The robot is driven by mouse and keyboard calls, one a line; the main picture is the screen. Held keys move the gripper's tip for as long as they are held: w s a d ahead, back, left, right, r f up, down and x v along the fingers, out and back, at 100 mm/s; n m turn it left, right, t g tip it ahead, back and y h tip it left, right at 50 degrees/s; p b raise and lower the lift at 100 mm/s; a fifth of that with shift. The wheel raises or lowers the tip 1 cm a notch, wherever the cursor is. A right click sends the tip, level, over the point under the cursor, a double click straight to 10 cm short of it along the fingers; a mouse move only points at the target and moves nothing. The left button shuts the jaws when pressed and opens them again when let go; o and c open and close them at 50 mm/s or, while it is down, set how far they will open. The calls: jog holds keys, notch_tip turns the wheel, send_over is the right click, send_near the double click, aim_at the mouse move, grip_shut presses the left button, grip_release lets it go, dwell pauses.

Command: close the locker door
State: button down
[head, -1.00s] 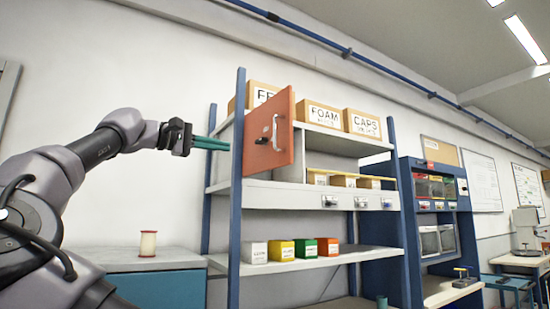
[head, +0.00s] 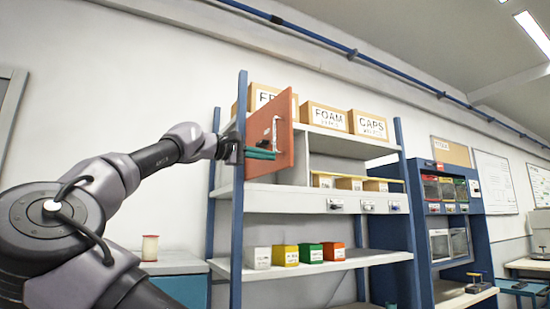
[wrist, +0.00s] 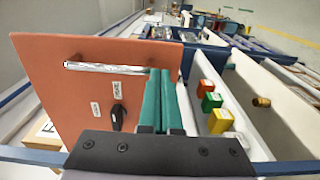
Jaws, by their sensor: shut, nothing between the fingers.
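The locker door (head: 284,135) is an orange-red panel standing open from the upper left bay of the shelf unit. It has a silver bar handle, and its outer face is turned toward my arm. In the wrist view the door (wrist: 60,85) fills the left side, with the handle, a black knob (wrist: 117,118) and small labels showing. My gripper (head: 275,154) has teal fingers closed together with nothing between them. The fingers overlap the door's outer face in the head view and lie alongside it in the wrist view (wrist: 160,72). I cannot tell whether they touch it.
Blue posts (head: 239,190) frame the shelf unit; the left one stands close to my wrist. Cardboard boxes (head: 325,116) are on top and small coloured bins (head: 310,252) on a lower shelf. A spool (head: 150,247) stands on the cabinet at left.

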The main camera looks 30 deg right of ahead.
aim_at(284, 158)
jog(key=shift+w+d, duration=0.15)
jog(key=shift+d, duration=1.35)
jog(key=shift+d, duration=0.1)
